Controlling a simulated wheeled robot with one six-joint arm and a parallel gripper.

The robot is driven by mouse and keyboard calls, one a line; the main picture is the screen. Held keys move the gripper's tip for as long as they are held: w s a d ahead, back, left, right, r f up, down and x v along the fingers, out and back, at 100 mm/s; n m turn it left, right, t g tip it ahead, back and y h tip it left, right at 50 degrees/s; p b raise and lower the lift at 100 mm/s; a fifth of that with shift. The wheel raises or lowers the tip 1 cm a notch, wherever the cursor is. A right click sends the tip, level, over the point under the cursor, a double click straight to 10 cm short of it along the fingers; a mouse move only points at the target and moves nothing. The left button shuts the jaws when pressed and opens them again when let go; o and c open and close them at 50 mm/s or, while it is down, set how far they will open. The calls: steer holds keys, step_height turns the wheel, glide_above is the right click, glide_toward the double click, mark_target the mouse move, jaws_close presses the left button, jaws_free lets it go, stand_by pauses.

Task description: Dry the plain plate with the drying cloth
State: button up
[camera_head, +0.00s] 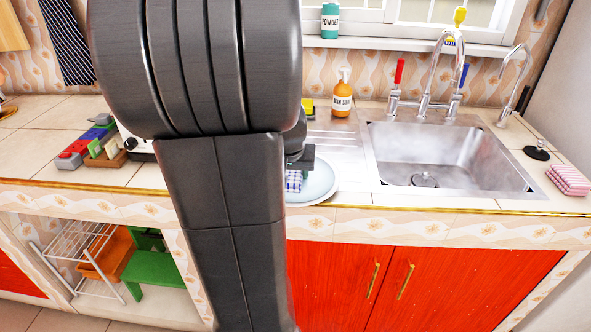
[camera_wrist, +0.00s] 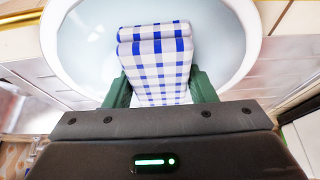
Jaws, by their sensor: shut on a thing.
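A pale plain plate (camera_head: 318,186) lies on the counter to the left of the sink, partly hidden behind my arm. My gripper (camera_head: 300,160) is over the plate and shut on a folded blue-and-white checked cloth (camera_head: 293,181). In the wrist view the cloth (camera_wrist: 157,62) sits between the two green fingers of my gripper (camera_wrist: 160,90), over the plate (camera_wrist: 85,50). I cannot tell for sure whether the cloth touches the plate.
A steel sink (camera_head: 440,155) with taps is to the right. An orange soap bottle (camera_head: 342,95) stands behind the plate. A folded pink checked cloth (camera_head: 569,179) and a black plug (camera_head: 537,152) lie at the far right.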

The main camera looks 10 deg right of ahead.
steer(key=shift+s+a+f, duration=0.1)
steer(key=shift+s+f, duration=0.05)
steer(key=shift+s, duration=0.1)
steer(key=shift+w+d+p, duration=0.35)
steer(key=shift+w+d, duration=0.4)
steer(key=shift+w, duration=0.25)
steer(key=shift+w+d+p, duration=0.3)
steer(key=shift+w+d, duration=0.45)
steer(key=shift+w, duration=0.2)
steer(key=shift+s+a+r+b, duration=0.15)
steer(key=shift+s+a+b, duration=0.1)
steer(key=shift+s+a, duration=0.6)
steer(key=shift+s+a+r+b, duration=0.1)
steer(key=shift+s+a+b, duration=0.15)
steer(key=shift+s+a, duration=0.6)
steer(key=shift+w+d+f+p, duration=0.15)
steer(key=shift+w+d+p, duration=0.3)
steer(key=shift+w+d, duration=1.3)
step_height(320, 180, up, 6)
steer(key=p, duration=0.4)
steer(key=shift+p, duration=0.35)
steer(key=shift+r+p, duration=1.2)
steer(key=shift+r, duration=0.4)
steer(key=shift+f, duration=0.1)
